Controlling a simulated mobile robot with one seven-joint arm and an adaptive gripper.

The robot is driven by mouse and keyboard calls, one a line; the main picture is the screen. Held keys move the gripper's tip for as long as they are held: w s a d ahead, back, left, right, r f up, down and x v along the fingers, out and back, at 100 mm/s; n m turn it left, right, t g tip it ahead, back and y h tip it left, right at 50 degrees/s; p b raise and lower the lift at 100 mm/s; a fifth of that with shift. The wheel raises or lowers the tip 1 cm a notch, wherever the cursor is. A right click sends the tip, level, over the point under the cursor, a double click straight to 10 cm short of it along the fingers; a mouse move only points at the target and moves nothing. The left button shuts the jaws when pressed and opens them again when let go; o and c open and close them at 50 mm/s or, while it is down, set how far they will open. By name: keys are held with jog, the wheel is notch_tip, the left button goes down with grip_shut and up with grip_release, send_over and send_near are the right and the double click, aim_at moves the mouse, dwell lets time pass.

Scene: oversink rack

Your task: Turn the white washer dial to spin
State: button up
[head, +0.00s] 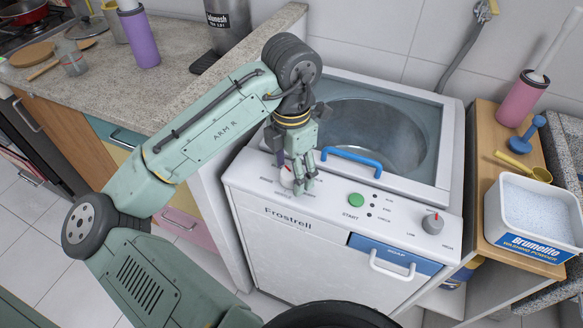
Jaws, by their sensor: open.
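The white washer (290,235) stands in the middle, with "Frostrell" on its front and a control panel along its top front edge. A white dial (287,177) is at the left of the panel, partly hidden by my gripper (301,182). My gripper points down at the dial, with its fingers open and around or just beside it; I cannot tell whether they touch it. The dial's pointer and most of its printed labels are hidden or too small to read.
A green start button (356,200) and a grey knob (433,223) sit farther right on the panel. A blue handle (351,157) rises behind it at the open tub (375,135). A washing powder box (533,220) stands on the wooden shelf at right. A stone counter (170,85) is at left.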

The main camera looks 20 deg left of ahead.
aim_at(292, 172)
notch_tip(292, 172, up, 12)
dwell(0.4)
dwell(0.3)
